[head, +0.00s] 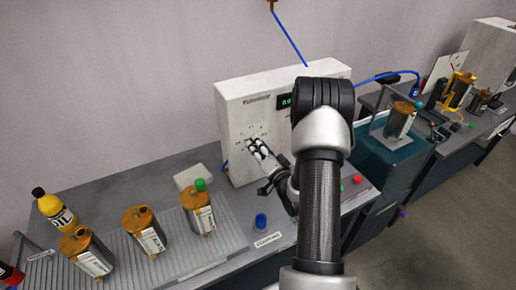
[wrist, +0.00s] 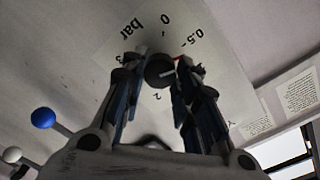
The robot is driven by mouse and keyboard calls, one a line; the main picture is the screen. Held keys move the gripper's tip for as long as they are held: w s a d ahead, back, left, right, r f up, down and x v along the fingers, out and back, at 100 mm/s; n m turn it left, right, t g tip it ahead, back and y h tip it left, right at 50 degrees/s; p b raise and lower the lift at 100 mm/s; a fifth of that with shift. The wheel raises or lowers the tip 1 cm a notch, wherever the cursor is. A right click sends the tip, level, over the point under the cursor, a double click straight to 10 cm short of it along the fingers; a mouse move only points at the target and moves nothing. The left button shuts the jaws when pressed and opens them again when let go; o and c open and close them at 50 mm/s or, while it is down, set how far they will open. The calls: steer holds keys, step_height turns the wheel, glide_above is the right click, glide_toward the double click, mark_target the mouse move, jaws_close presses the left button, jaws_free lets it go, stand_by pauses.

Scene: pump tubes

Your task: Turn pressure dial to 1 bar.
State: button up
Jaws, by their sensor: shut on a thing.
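The pressure dial is a small dark round knob (wrist: 159,70) on the white front of a box-shaped unit (head: 240,110). Printed marks "bar", "0", "0.5" and "2" show around it in the wrist view. A small white line shows on the knob's right side, and a bit of red is near the right fingertip. My gripper (wrist: 162,78) has a finger on each side of the knob and is shut on it. In the head view my gripper (head: 258,148) is at the unit's front face, and the knob is hidden behind the fingers. The fingers cover part of the scale.
The unit has a green lit display (head: 286,102), partly hidden by my arm. Several brown-capped canisters (head: 144,232) stand on the ribbed tray at left, beside a yellow oil bottle (head: 55,212).

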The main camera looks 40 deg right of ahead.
steer(key=m, duration=0.4)
steer(key=shift+m, duration=0.7)
steer(key=o, duration=1.1)
steer(key=v, duration=1.2)
steer(key=shift+d, duration=0.1)
